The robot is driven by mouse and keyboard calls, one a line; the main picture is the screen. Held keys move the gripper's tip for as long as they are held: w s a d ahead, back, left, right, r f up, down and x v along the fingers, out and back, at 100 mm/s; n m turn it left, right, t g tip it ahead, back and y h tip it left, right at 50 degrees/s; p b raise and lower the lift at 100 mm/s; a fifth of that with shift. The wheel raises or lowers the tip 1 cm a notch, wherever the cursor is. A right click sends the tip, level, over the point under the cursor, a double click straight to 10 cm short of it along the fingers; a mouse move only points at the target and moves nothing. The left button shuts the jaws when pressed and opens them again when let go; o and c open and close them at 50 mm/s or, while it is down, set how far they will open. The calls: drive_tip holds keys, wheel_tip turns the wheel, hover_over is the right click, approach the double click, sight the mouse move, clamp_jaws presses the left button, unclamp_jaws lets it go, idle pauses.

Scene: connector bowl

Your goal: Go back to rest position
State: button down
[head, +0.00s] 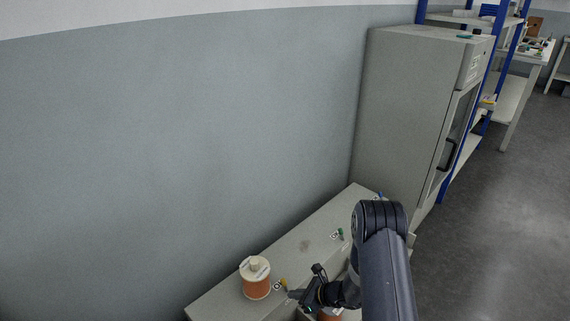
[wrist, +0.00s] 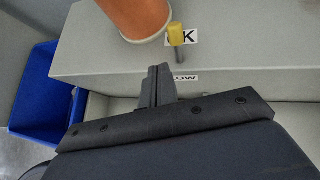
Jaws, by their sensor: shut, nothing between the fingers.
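My gripper (wrist: 158,86) shows in the wrist view with its two dark fingers pressed together and nothing between them. The fingertips are close to the front edge of a grey cabinet top (wrist: 100,50). In the head view my gripper (head: 290,293) is at the end of my arm, beside a copper-coloured spool (head: 256,284) with pale ends. A small yellow-headed connector (wrist: 176,34) stands just beyond the fingertips, apart from them, on a label ending in K. It also shows in the head view (head: 284,282).
A blue bin (wrist: 45,95) is at the left in the wrist view. A small green item (head: 340,233) sits farther along the top. A tall grey cabinet (head: 405,110) and wall (head: 180,140) bound the far side. Floor (head: 510,200) at right is clear.

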drive_tip(key=s+d+t+y, duration=0.1)
drive_tip(key=s+d+t, duration=0.2)
drive_tip(key=s+d, duration=0.4)
drive_tip(key=d, duration=0.5)
drive_tip(key=shift+d+r+y+b, duration=0.3)
drive_tip(key=shift+y, duration=0.1)
